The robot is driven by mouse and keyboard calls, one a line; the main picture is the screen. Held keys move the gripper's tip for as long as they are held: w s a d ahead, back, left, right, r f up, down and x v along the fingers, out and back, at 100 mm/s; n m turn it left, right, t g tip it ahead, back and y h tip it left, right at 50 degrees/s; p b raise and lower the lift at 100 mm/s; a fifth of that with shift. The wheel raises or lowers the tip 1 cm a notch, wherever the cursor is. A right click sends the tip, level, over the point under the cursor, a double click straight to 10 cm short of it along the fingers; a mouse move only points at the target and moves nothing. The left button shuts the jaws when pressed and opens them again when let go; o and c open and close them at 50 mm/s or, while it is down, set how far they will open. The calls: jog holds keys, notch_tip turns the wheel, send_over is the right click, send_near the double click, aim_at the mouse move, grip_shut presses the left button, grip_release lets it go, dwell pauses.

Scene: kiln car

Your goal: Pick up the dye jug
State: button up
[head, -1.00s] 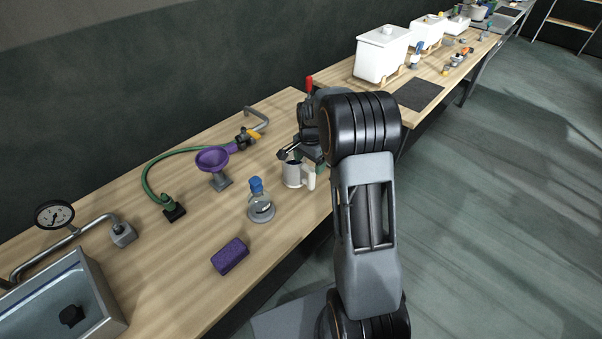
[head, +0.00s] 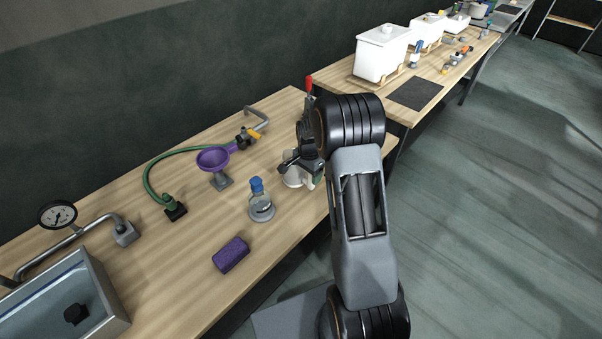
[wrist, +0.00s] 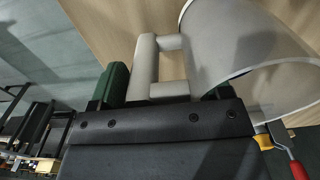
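The dye jug is a pale grey, open-topped jug (head: 293,183) on the near bench, partly hidden by my gripper (head: 306,172) in the head view. In the wrist view the jug (wrist: 235,45) fills the top right, its mouth towards the camera and its squared handle (wrist: 145,68) to the left. My gripper (wrist: 167,85) is open. One green-padded finger stands just outside the handle. The other finger is mostly hidden by the jug's rim, so the handle lies between them. I cannot tell whether either finger touches the jug.
A blue-capped glass flask (head: 260,205) stands left of the jug. A red-handled tool (head: 308,88) rises behind my gripper.

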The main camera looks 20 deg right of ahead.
grip_shut()
dwell(0.5)
jog(key=shift+r, duration=0.1)
jog(key=shift+r, duration=0.2)
notch_tip(320, 180, up, 2)
jog(key=shift+r+b, duration=0.15)
jog(key=shift+b, duration=0.45)
jog(key=s+a+r+b, duration=0.2)
jog(key=s+a+r, duration=0.4)
jog(key=s+r, duration=0.4)
jog(key=s, duration=0.2)
jog(key=shift+s, duration=0.3)
jog(key=shift+r, duration=0.1)
